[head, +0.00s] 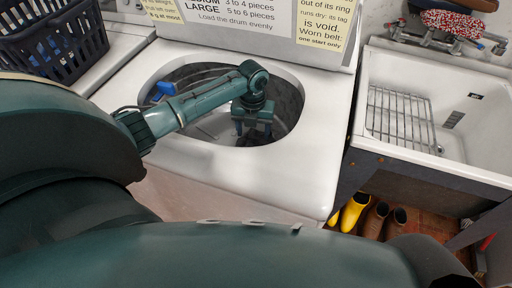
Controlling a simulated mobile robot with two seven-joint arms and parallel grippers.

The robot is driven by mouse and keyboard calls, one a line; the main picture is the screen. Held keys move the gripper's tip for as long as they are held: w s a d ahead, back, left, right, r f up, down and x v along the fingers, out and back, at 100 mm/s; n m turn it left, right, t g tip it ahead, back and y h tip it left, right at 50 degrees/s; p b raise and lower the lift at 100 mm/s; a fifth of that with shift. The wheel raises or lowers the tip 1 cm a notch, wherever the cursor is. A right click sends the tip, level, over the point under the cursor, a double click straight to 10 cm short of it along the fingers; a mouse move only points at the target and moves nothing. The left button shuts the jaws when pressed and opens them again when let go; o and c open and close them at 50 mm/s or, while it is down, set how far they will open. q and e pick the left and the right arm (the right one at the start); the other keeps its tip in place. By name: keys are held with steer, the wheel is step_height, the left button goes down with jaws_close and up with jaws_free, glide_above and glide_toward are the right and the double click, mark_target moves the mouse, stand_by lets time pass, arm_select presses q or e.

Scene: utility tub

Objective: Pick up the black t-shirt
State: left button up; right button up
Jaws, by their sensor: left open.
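My left arm reaches in from the left over the round opening of a white top-loading washer (200,187). My left gripper (254,132) points down inside the opening, near its front right side. Its two fingers are apart. Dark grey and black patches show inside the tub around and below the gripper, but I cannot tell the black t-shirt from the tub's dark inside. Whether the fingers touch any cloth is hidden. A small blue item (163,90) shows at the left of the opening. My right gripper is not in view.
The opening's rim surrounds my left gripper. A dark laundry basket (58,45) stands at the back left. A white sink (462,75) with a wire rack (400,120) is at the right. Yellow boots (354,212) and brown boots (376,221) stand on the floor.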

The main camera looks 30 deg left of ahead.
arm_select(q)
step_height(320, 180, down, 4)
steer(key=shift+a+r, duration=0.1)
steer(key=shift+r, duration=0.15)
jaws_close()
stand_by(0.6)
